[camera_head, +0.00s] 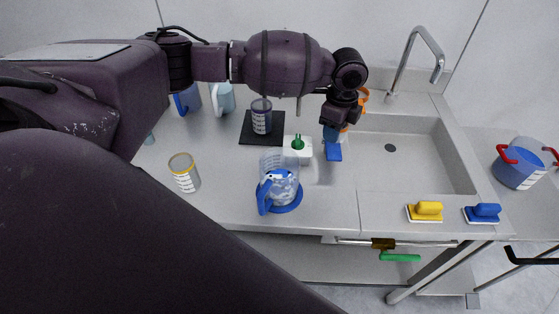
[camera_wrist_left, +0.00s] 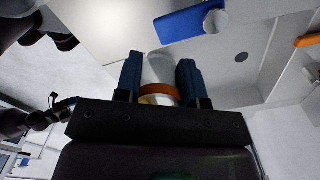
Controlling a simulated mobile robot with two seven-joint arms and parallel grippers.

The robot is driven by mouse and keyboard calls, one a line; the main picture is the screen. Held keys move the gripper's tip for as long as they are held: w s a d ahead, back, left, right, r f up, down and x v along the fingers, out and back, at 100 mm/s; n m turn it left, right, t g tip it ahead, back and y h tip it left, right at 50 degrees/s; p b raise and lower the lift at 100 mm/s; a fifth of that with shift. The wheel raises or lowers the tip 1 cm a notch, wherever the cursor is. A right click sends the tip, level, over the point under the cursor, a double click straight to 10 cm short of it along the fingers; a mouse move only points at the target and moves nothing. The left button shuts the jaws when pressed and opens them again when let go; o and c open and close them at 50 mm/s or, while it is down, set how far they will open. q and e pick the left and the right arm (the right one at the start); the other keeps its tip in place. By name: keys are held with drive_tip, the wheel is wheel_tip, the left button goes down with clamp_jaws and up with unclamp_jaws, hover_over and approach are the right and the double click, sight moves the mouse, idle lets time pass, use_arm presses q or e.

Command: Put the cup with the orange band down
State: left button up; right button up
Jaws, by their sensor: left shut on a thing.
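My left gripper (camera_head: 336,133) is above the counter (camera_head: 225,200), near the left edge of the sink. In the left wrist view the gripper (camera_wrist_left: 160,80) is shut on a pale cup (camera_wrist_left: 158,68) with an orange band (camera_wrist_left: 160,91), which sits between the two blue fingers. In the head view the arm and fingers hide most of this cup. Whether its base touches anything cannot be told. My right gripper is not in view.
A blue block (camera_head: 333,152) lies below the gripper. Nearby are a white holder (camera_head: 304,153), a clear jug (camera_head: 279,186), and a cup (camera_head: 262,121) on a dark mat (camera_head: 247,135). A yellow-rimmed cup (camera_head: 184,172) stands left. The sink (camera_head: 420,150) is right; counter between the yellow-rimmed cup and jug is clear.

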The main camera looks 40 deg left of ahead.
use_arm(q)
drive_tip(key=shift+w+d+r, duration=0.1)
drive_tip(key=shift+w+r, duration=0.05)
drive_tip(key=shift+r, duration=0.05)
idle(0.5)
